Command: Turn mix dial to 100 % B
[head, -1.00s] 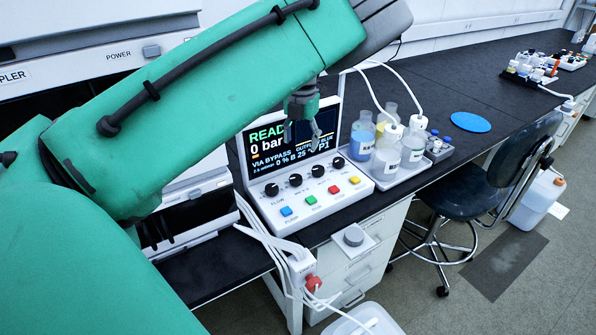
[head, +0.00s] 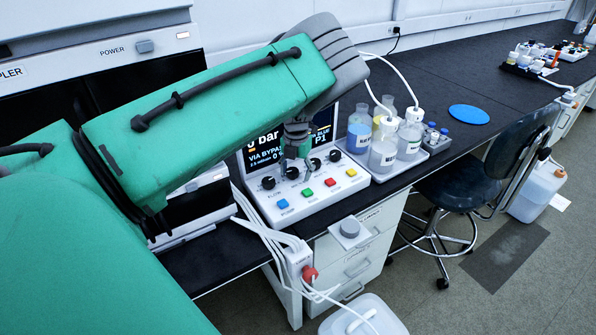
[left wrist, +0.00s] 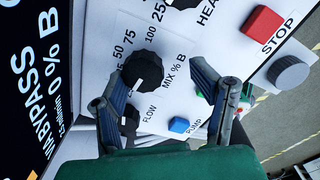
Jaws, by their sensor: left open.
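The MIX % B dial (left wrist: 143,71) is a black knurled knob on the white control panel (head: 330,196). In the head view the left gripper (head: 296,168) hangs just over the dial row and partly hides the screen. The screen (left wrist: 32,80) reads 0 % B. My right gripper is not in view.
The FLOW dial (left wrist: 130,118) sits beside the mix dial. A blue PUMP button (left wrist: 179,124) and a red STOP button (left wrist: 262,25) are nearby. A tray of bottles (head: 384,172) stands right of the panel, with tubes running up. A blue disc (head: 469,115) lies on the bench.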

